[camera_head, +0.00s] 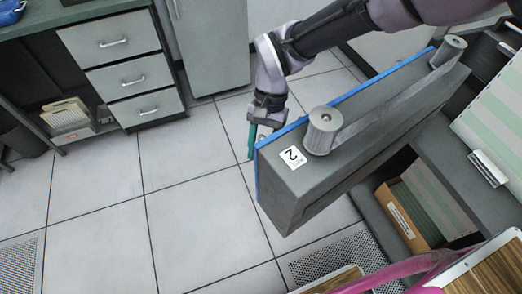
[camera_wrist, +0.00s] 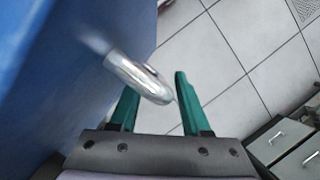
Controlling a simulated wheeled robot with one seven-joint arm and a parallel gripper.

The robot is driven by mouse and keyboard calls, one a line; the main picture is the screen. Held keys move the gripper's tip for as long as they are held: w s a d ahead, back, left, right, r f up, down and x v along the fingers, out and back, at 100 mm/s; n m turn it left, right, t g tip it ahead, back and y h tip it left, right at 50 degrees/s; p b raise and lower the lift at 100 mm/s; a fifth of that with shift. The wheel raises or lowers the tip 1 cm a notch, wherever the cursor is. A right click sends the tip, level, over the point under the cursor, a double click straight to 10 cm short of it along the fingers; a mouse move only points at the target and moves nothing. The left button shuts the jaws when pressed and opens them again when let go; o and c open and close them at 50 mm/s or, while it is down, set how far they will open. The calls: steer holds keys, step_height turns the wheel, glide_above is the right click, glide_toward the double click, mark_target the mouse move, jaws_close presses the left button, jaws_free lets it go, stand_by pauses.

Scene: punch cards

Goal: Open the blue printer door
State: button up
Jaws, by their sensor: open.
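The printer door (camera_head: 365,135) is a thick grey panel with a blue outer side, a roller bar on its inner side and a label reading 2. It stands swung out from the printer body in the head view. In the wrist view its blue face (camera_wrist: 60,70) fills the left. A silver handle (camera_wrist: 135,75) sticks out from that face. My gripper (camera_wrist: 155,82) is open, with its green fingers on either side of the handle's end; whether they touch it is unclear. In the head view my gripper (camera_head: 253,143) is partly hidden behind the door's edge.
The opened interior at right shows a cardboard box (camera_head: 404,215) with striped paper. A pink part of my body (camera_head: 400,268) is at lower right. Grey drawers (camera_head: 118,70) stand at upper left. The tiled floor (camera_head: 150,195) left of the door is clear.

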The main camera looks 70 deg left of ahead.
steer(key=v, duration=1)
steer(key=shift+r, duration=0.25)
